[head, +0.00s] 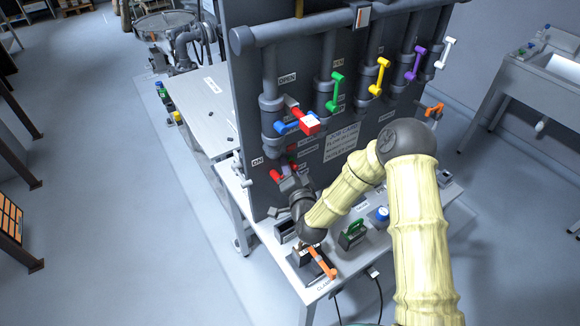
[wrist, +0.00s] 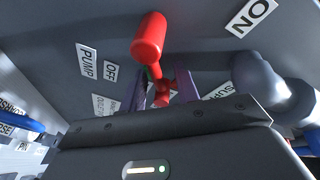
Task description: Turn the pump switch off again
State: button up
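The pump switch is a red lever (wrist: 150,38) on the dark panel, seen close in the wrist view. Its thick end points up in that picture, between an OFF label (wrist: 110,72) on the left and an ON label (wrist: 250,18) on the right. In the head view a red handle end (head: 275,175) shows just below the ON label (head: 257,161), beside my gripper (head: 287,184). In the wrist view my gripper (wrist: 162,92) has its two fingers apart, one on each side of the lever's narrow lower part. I cannot tell whether they touch it. The lever's mount is partly hidden.
A red-and-blue valve (head: 300,124) sits close above my gripper. Green (head: 337,90), yellow (head: 379,76) and purple (head: 415,62) valve handles hang along the pipes. An orange lever (head: 321,262) and a green handle (head: 352,232) stand on the bench below. The floor at left is clear.

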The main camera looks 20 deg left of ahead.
grip_shut()
jog(key=shift+w+f, duration=0.1)
jog(key=shift+w+d+f+m+b, duration=0.15)
jog(key=shift+d+f+m+b, duration=0.1)
jog(key=shift+m+b, duration=0.25)
notch_tip(320, 180, down, 2)
jog(key=m+g+b, duration=0.2)
jog(key=m+b, duration=0.1)
jog(key=m, duration=0.2)
jog(key=shift+d+f, duration=0.1)
jog(key=shift+f, duration=0.15)
